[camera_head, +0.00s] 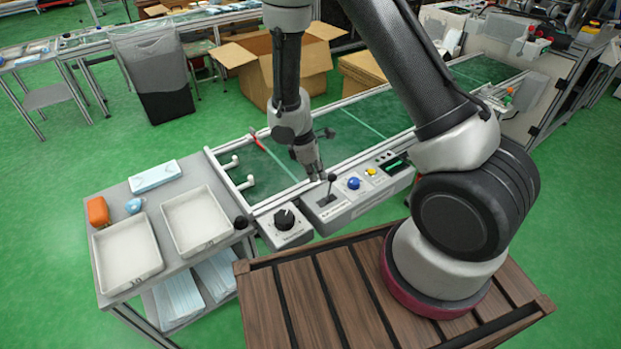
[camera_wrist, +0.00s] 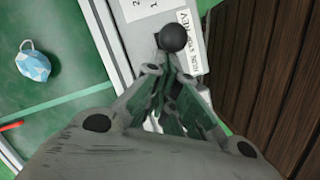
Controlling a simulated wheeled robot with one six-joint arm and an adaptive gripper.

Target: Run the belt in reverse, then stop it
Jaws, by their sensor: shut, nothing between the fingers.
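The control box (camera_head: 352,204) stands along the near side of the green conveyor belt (camera_head: 352,140). It has a lever with a black ball knob (camera_head: 332,177), a blue button (camera_head: 353,183), a yellow button (camera_head: 370,171) and a small green display (camera_head: 393,163). My gripper (camera_head: 318,174) is shut and empty, pointing down right beside the knob. In the wrist view the knob (camera_wrist: 173,38) lies just beyond my fingertips (camera_wrist: 170,66); whether they touch I cannot tell. The lever's shaft is mostly hidden there.
A black dial (camera_head: 284,218) sits on a smaller box to the left. A blue mask (camera_wrist: 33,63) lies on the belt in the wrist view. A grey table (camera_head: 180,208) with white trays stands left. The wooden slatted top (camera_head: 320,295) is under my arm.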

